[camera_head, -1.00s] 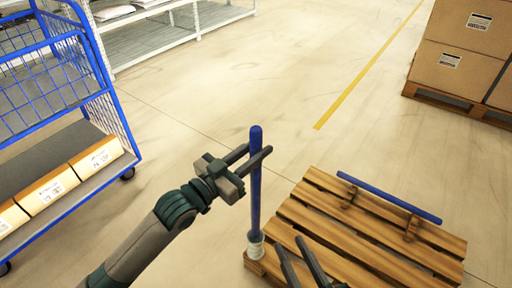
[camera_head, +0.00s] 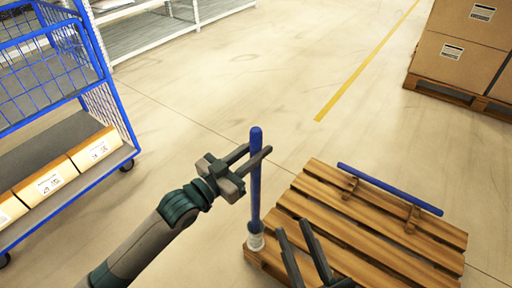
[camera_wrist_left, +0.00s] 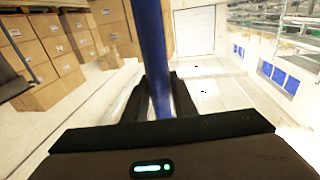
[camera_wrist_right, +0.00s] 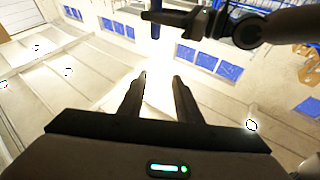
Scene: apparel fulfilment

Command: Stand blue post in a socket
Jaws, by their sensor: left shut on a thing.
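A blue post (camera_head: 256,190) stands upright in the head view. My left gripper (camera_head: 258,151) is shut around its upper part; the post also crosses between the fingers in the left wrist view (camera_wrist_left: 153,55). The post's lower end meets a pale round socket (camera_head: 256,242) at the left corner of the wooden pallet (camera_head: 340,232). How deep the end sits is hard to tell. A second blue post (camera_head: 388,188) lies across two small wooden rests at the pallet's far side. My right gripper (camera_head: 293,228) is open and empty above the pallet's near side, right of the socket.
A blue wire cart (camera_head: 75,195) with boxes on its lower shelf stands at the left. Stacked cartons (camera_head: 462,60) on another pallet stand at the upper right. A grey shelf rack (camera_head: 150,40) is at the back. The floor between is clear.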

